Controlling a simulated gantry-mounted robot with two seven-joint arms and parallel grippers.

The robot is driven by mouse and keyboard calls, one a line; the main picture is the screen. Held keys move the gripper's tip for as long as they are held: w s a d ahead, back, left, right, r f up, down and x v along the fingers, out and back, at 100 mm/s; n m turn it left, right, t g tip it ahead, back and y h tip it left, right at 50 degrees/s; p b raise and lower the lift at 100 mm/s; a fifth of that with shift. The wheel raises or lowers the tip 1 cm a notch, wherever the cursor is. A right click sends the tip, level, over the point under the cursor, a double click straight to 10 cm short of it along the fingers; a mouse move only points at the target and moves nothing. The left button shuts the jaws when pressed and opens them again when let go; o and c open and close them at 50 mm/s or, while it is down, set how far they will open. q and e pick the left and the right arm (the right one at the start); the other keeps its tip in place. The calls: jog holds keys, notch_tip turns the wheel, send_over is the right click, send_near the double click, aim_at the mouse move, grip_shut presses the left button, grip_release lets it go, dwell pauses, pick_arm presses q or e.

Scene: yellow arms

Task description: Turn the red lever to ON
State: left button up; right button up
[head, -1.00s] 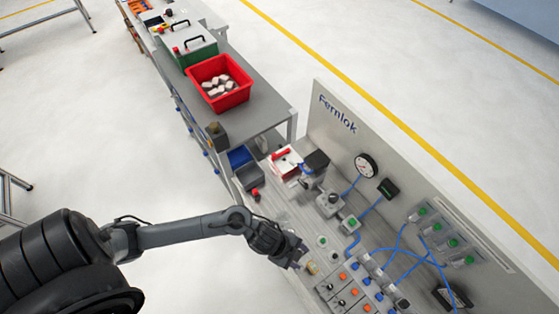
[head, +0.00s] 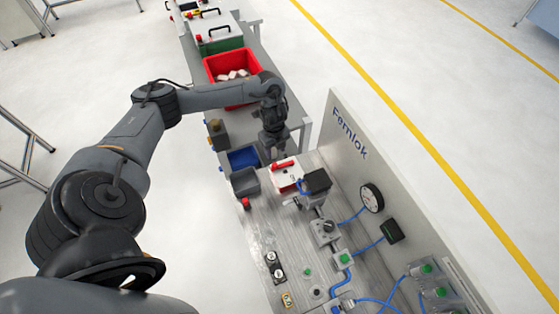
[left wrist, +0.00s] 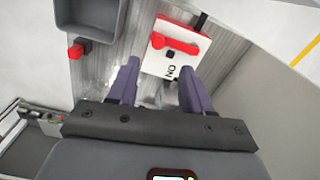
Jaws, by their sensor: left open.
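The red lever (head: 284,165) is on a white box (head: 290,180) on the bench, close to the upright panel. In the left wrist view the red lever (left wrist: 174,44) lies roughly across the white plate (left wrist: 160,66), slightly tilted. The letters "ON" show upside down near the plate's lower edge, beside a small black square. My left gripper (head: 276,152) is just behind and above the box in the head view. In the left wrist view its two fingers (left wrist: 158,72) are apart and empty, with the lever beyond their tips. The right gripper is not in view.
A grey bin (head: 245,181) and a blue bin (head: 243,158) stand left of the box. A dark valve block (head: 316,181) is close on its right. The grey panel (head: 345,170) rises behind. A red crate (head: 226,74) of pale pieces stands farther back.

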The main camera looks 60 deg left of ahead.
aim_at(275, 165)
pick_arm(q)
notch_tip(275, 165, down, 9)
jog(key=shift+s+f, duration=0.15)
jog(key=shift+f, duration=0.05)
dwell(0.3)
jog(key=shift+d, duration=0.1)
grip_shut()
